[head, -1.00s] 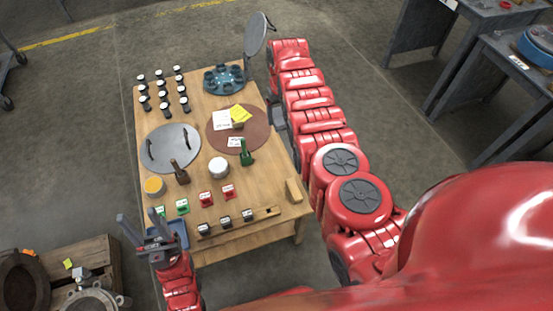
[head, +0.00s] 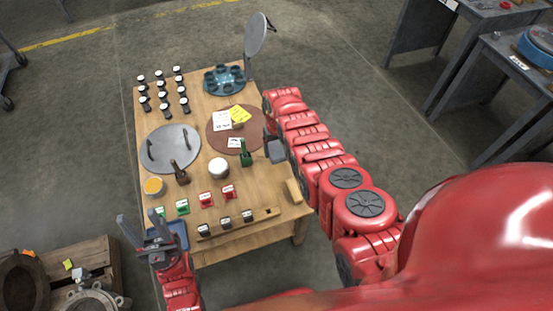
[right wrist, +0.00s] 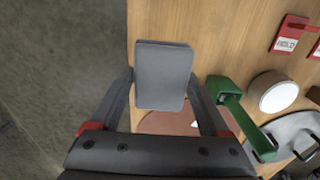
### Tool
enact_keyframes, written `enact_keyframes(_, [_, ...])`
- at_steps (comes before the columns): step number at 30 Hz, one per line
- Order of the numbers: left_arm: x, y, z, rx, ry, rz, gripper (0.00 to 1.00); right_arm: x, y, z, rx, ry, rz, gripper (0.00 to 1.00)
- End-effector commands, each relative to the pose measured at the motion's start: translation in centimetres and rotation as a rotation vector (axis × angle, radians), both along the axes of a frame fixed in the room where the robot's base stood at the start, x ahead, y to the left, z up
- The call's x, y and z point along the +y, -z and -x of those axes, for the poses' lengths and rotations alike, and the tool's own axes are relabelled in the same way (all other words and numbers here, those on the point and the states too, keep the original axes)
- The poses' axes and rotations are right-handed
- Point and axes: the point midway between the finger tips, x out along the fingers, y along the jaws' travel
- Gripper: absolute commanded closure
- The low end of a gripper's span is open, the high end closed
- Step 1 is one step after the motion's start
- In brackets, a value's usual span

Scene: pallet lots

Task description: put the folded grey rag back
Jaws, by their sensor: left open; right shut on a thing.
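The folded grey rag (right wrist: 163,75) is a flat, rounded grey rectangle between the two fingers of my right gripper (right wrist: 161,88) in the right wrist view. The gripper is shut on it. In the head view the rag (head: 276,153) hangs at the table's right edge, with my right gripper (head: 269,139) just behind it.
The wooden table (head: 248,187) holds a white jar (head: 218,168), a grey disc with handles (head: 172,140), red and green card holders, several black-and-white pieces and a blue round rack (head: 224,82). A wooden block (head: 293,190) sits at the right edge. A round mirror-like disc (head: 256,34) stands behind.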

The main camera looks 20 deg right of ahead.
Motion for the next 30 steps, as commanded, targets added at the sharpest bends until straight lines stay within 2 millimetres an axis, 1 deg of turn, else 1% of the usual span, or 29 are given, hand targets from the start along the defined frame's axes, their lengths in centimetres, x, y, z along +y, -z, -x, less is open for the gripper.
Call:
enact_keyframes(1, [0.0,0.7,0.0,0.000,0.000,0.000,0.50,0.0,0.8,0.1,0.004,0.000,0.000,0.72])
enact_keyframes(5, [0.0,1.3,0.0,0.000,0.000,0.000,0.50,0.0,1.5,0.1,0.002,0.000,0.000,0.72])
enact_keyframes(7, [0.0,2.1,0.0,0.000,0.000,0.000,0.50,0.0,2.2,0.0,0.000,0.000,0.000,0.72])
enact_keyframes(12, [0.0,4.8,0.0,0.000,0.000,0.000,0.50,0.0,5.0,-0.1,-0.001,0.000,0.000,0.72])
enact_keyframes(13, [0.0,5.1,0.0,0.000,0.000,0.000,0.50,0.0,5.2,0.0,-0.001,0.000,0.000,0.72])
enact_keyframes(15, [0.0,5.2,0.0,0.000,0.000,0.000,0.50,0.0,5.4,0.0,0.000,0.000,0.000,0.72])
enact_keyframes(21, [0.0,4.8,0.0,0.000,0.000,0.000,0.50,0.0,5.0,0.0,0.000,0.000,0.000,0.72])
enact_keyframes(26, [0.0,5.4,0.0,0.000,0.000,0.000,0.50,0.0,5.6,0.0,0.000,0.000,0.000,0.72])
enact_keyframes(27, [0.0,5.2,0.0,0.000,0.000,0.000,0.50,0.0,5.4,0.0,0.000,0.000,0.000,0.15])
enact_keyframes(29, [0.0,5.2,0.0,0.000,0.000,0.000,0.50,0.0,5.4,0.0,0.000,0.000,0.000,0.04])
enact_keyframes(30, [0.0,5.2,0.0,0.000,0.000,0.000,0.50,0.0,5.4,0.0,0.000,0.000,0.000,0.00])
